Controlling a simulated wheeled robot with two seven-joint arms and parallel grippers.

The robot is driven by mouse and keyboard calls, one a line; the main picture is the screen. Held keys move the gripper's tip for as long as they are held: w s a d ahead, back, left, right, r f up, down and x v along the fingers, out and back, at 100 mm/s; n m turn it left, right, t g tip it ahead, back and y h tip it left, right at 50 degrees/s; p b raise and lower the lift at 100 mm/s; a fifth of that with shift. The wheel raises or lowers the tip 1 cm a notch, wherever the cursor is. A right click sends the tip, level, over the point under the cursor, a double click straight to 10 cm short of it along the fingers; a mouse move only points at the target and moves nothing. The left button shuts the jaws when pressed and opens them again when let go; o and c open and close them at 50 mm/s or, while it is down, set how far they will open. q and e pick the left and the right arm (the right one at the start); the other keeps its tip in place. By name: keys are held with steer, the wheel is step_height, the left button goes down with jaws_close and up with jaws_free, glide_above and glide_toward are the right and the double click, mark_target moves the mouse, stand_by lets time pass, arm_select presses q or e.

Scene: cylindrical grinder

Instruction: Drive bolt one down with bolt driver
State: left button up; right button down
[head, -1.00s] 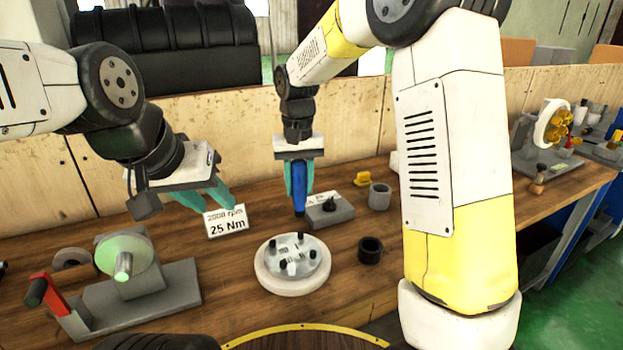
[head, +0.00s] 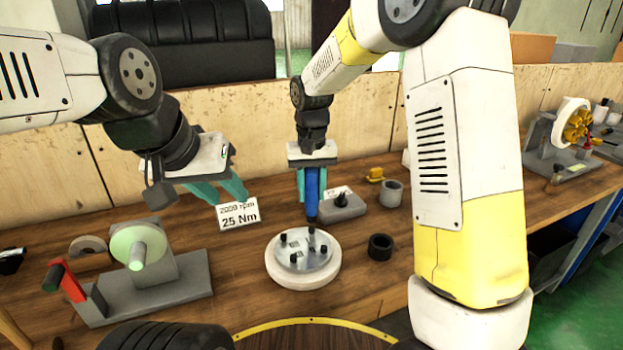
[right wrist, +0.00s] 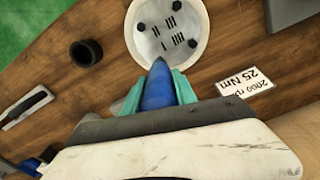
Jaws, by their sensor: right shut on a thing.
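My right gripper (head: 312,190) is shut on the blue bolt driver (head: 312,184), which it holds upright. The driver's dark tip is at or just above the far bolt (head: 312,230) on the round plate. I cannot tell whether they touch. In the right wrist view the driver (right wrist: 158,88) points at the plate (right wrist: 176,55) and hides that bolt. The pale round plate (head: 304,280) bears several black bolts and tally marks too small to match surely to each bolt. My left gripper (head: 218,192) is open and empty, its teal fingers apart behind the sign.
A sign (head: 238,214) reading 25 Nm stands left of the plate. A grey fixture with a green disc (head: 138,246) is front left. A black ring (head: 381,247), a grey cup (head: 391,193) and a grey block (head: 342,208) stand to the right and behind.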

mark_target(312, 207)
steer(key=shift+f, duration=1.8)
steer(key=shift+f, duration=0.8)
stand_by(1.4)
steer(key=shift+r, duration=0.15)
steer(key=shift+r, duration=3)
